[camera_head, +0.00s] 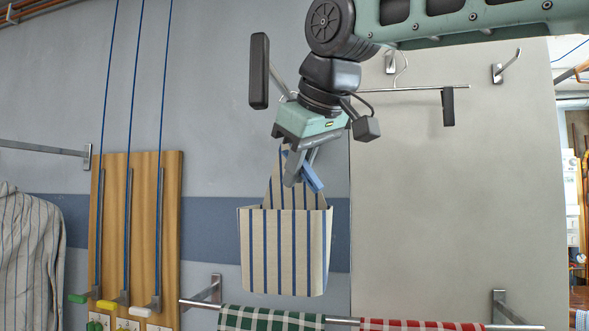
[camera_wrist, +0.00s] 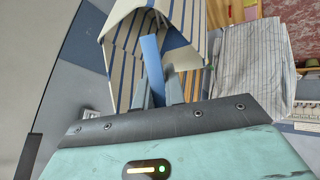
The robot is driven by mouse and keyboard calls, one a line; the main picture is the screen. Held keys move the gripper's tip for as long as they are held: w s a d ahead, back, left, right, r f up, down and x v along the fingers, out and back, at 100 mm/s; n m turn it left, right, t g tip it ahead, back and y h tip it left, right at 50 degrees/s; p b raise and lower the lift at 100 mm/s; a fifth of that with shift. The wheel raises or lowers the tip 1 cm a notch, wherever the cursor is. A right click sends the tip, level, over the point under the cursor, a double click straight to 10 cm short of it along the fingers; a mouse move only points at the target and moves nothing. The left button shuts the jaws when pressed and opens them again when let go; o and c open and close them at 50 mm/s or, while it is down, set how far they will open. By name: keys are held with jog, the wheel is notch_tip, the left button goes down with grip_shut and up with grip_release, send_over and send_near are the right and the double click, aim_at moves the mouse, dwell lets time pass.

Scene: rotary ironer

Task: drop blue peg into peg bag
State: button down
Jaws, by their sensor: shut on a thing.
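The blue peg (camera_head: 313,177) is held in my gripper (camera_head: 298,176), just above the open top of the peg bag (camera_head: 285,255). The bag is cream with blue stripes and hangs upright, with a pointed back panel rising behind the gripper. In the wrist view the blue peg (camera_wrist: 151,62) sticks out from between the fingers of my gripper (camera_wrist: 157,92), over the striped bag (camera_wrist: 122,48). The fingers are shut on the peg. The inside bottom of the bag is hidden.
Below the bag a rail (camera_head: 341,320) carries a green checked cloth (camera_head: 268,318) and a red checked cloth (camera_head: 420,325). A wooden board (camera_head: 143,230) with blue cords and coloured handles stands left. A striped shirt (camera_head: 28,260) hangs at far left. A metal rod (camera_head: 415,88) is at upper right.

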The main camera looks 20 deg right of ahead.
jog(key=shift+r, duration=0.1)
jog(key=w+f, duration=0.2)
jog(key=w, duration=0.3)
jog(key=shift+w+p, duration=0.3)
jog(key=shift+w, duration=0.05)
jog(key=shift+a, duration=0.1)
dwell(0.6)
jog(key=c, duration=0.9)
grip_release()
jog(key=shift+s, duration=0.15)
jog(key=shift+s+r, duration=0.25)
jog(key=shift+s, duration=0.7)
jog(key=shift+s+r, duration=0.25)
jog(key=shift+s, duration=0.65)
jog(key=shift+s+r, duration=0.25)
jog(key=shift+s, duration=0.7)
